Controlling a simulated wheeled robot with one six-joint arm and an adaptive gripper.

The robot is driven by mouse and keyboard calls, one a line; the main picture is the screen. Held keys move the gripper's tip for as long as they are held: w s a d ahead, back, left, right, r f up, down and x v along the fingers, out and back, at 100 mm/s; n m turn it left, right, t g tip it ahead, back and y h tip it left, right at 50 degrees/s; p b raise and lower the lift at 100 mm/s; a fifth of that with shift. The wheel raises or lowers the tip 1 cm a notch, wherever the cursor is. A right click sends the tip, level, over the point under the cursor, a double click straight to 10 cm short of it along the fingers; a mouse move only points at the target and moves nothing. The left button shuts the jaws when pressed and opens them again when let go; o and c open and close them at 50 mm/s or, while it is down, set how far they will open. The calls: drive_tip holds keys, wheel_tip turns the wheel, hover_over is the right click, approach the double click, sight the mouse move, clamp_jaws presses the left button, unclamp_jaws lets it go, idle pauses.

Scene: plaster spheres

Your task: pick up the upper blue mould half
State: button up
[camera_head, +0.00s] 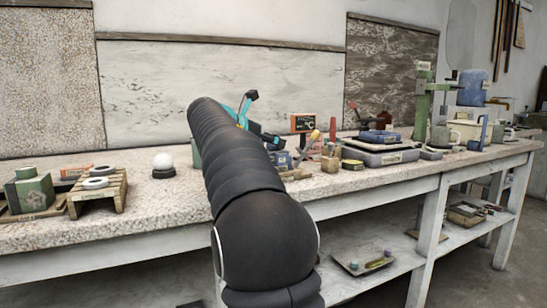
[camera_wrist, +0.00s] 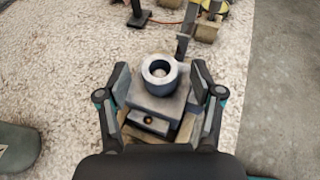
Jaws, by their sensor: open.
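The upper blue mould half (camera_wrist: 158,103) is a grey-blue block with a round, hollow collar on top. In the wrist view it sits between my fingers, on a lower block (camera_wrist: 146,123) with a small hole in its front. A wooden piece shows beneath the lower block. My gripper (camera_wrist: 160,84) is open, with one finger on each side of the upper half; I cannot tell whether either touches it. In the head view, a small part of a blue block (camera_head: 281,160) shows to the right of my arm, which hides most of that area.
A green bottle-like object (camera_wrist: 16,148) stands at the left in the wrist view. The bench edge is close on the right there. In the head view, a white ball (camera_head: 162,160) sits on a dark stand, and a grey case (camera_head: 381,156) lies further right.

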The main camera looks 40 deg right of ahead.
drive_tip(key=shift+w+d+f, duration=0.1)
drive_tip(key=shift+d+f, duration=0.15)
drive_tip(key=shift+d, duration=0.45)
clamp_jaws()
drive_tip(key=shift+r, duration=0.1)
